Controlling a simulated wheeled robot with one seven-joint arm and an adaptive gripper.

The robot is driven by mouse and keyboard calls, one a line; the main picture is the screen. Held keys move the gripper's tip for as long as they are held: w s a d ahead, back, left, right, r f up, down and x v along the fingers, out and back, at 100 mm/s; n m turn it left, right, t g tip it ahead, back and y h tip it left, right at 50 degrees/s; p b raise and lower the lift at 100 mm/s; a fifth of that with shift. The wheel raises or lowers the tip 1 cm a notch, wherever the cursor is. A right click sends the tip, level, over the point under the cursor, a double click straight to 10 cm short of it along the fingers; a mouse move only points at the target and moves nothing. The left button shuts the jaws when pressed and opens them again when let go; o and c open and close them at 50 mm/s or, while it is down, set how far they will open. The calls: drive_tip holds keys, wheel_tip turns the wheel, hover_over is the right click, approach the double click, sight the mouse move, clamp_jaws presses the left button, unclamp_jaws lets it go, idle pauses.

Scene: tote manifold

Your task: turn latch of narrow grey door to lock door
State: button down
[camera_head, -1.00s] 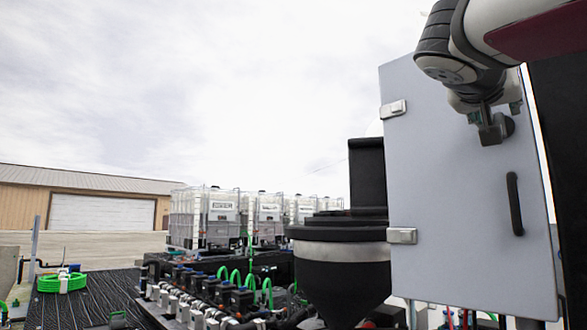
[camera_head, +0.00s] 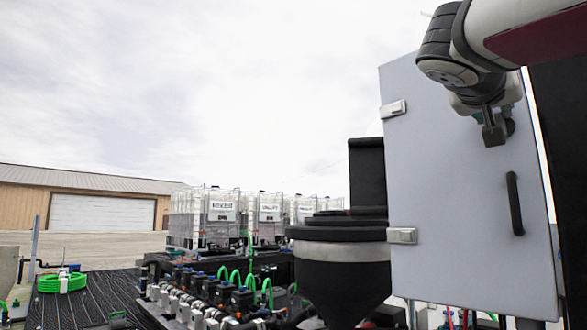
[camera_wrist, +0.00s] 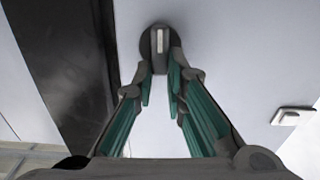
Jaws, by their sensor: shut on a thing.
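The narrow grey door (camera_head: 450,200) stands upright at the right of the head view and looks shut. Its latch (camera_wrist: 159,42) is a dark round disc with a pale bar across the middle, near the top of the wrist view. In the head view only the dark edge of the latch (camera_head: 511,127) shows behind my fingers. My gripper (camera_wrist: 160,68) reaches up to the latch with its green-lined fingers on either side and is shut on it. In the head view my gripper (camera_head: 494,130) is at the door's upper right. The exact finger contact is partly hidden.
A black vertical handle (camera_head: 514,204) sits on the door below the latch. Two metal hinges (camera_head: 393,109) are on its left edge. A black cone-bottomed hopper (camera_head: 343,275) stands close to the door's left. Free air lies in front of the door.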

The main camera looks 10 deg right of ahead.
drive_tip(key=n, duration=0.5)
drive_tip(key=w+f+n+p, duration=0.1)
drive_tip(key=n, duration=0.5)
drive_tip(key=a+f+n+p, duration=0.1)
drive_tip(key=n, duration=0.5)
drive_tip(key=shift+w+a, duration=0.1)
drive_tip(key=shift+w, duration=0.15)
drive_tip(key=shift+n, duration=0.4)
drive_tip(key=c, duration=1.6)
unclamp_jaws()
drive_tip(key=v, duration=1.2)
drive_tip(key=shift+f, duration=0.1)
